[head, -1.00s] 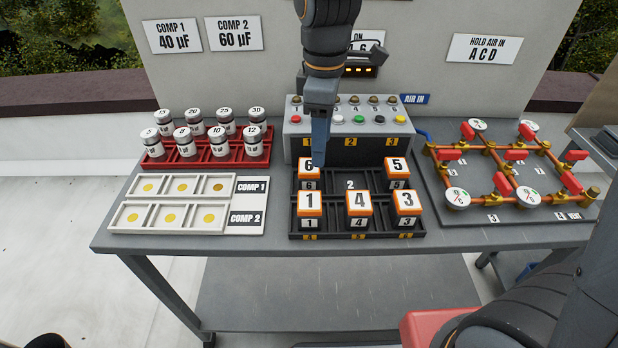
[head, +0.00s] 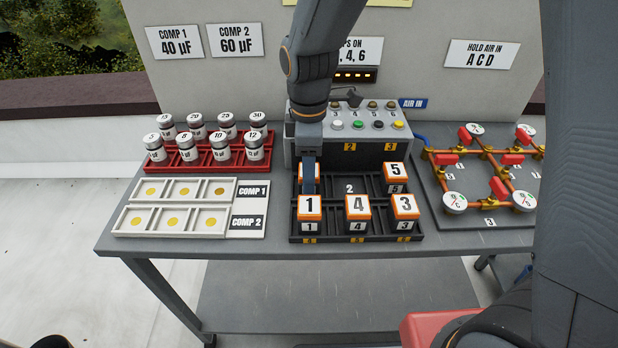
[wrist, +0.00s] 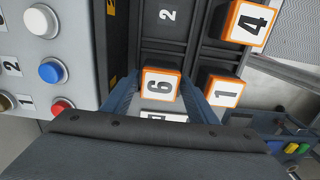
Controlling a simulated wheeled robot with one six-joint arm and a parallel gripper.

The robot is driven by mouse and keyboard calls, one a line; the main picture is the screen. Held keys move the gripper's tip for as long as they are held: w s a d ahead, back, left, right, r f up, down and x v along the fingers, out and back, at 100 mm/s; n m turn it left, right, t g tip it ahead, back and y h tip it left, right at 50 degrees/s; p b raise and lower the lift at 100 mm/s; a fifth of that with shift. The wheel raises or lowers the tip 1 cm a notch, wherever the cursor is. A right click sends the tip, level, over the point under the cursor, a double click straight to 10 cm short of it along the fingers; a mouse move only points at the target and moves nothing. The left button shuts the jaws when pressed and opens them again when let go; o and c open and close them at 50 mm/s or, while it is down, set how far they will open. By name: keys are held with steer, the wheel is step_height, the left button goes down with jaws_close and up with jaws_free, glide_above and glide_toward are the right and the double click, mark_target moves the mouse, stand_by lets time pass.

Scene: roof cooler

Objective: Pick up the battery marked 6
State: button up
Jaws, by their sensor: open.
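The battery marked 6 (wrist: 160,84) is an orange-edged block with a white label, in the back left slot of the black battery rack (head: 355,238). In the head view my gripper (head: 308,190) hides most of it, with only orange edges showing. In the wrist view my gripper (wrist: 158,100) is open, with one blue finger on each side of the battery. I cannot tell whether the fingers touch it. The batteries marked 1 (head: 310,206), 4 (head: 357,207) and 3 (head: 404,206) stand in the front row. The battery marked 5 (head: 395,172) is back right.
The slot marked 2 (head: 349,187) between 6 and 5 is empty. A grey control box (head: 345,135) with buttons stands directly behind the rack. A red rack (head: 205,157) of labelled cans and a white tray (head: 185,207) are left. Copper pipes with gauges (head: 454,202) are right.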

steer(key=c, duration=1.1)
steer(key=shift+o, duration=0.2)
